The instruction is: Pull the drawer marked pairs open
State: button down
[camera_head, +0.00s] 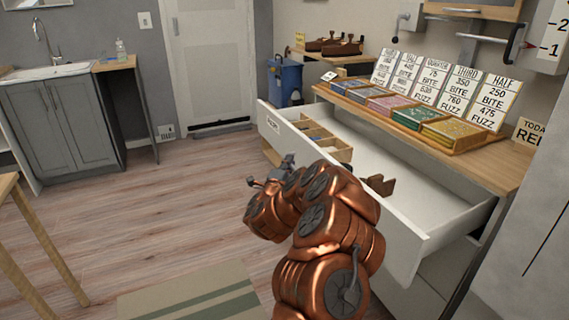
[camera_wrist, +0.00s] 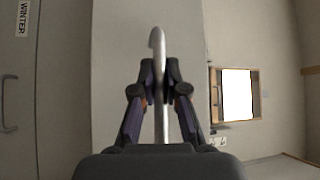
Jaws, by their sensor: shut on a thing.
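A long white drawer (camera_head: 405,240) stands well out from the wooden-topped counter in the head view. A small label (camera_head: 272,124) is on its front near the far end, too small to read surely. The wrist view shows a pale bar handle (camera_wrist: 157,42) running between the fingers of my gripper (camera_wrist: 160,82), against a plain drawer front (camera_wrist: 115,70). My gripper is shut on this handle. In the head view my copper arm hides part of the drawer front and the handle.
Wooden dividers (camera_head: 318,132) are inside the drawer. A lower front marked WINTER (camera_wrist: 23,18) is beside it in the wrist view. Price cards and colored boxes (camera_head: 395,103) stand on the counter (camera_head: 500,165). A striped rug (camera_head: 190,300) lies on otherwise clear floor.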

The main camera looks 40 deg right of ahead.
jog(key=shift+a, duration=0.3)
jog(key=c, duration=1.2)
grip_release()
jog(key=shift+w, duration=0.1)
jog(key=v, duration=1.2)
jog(key=shift+a, duration=0.1)
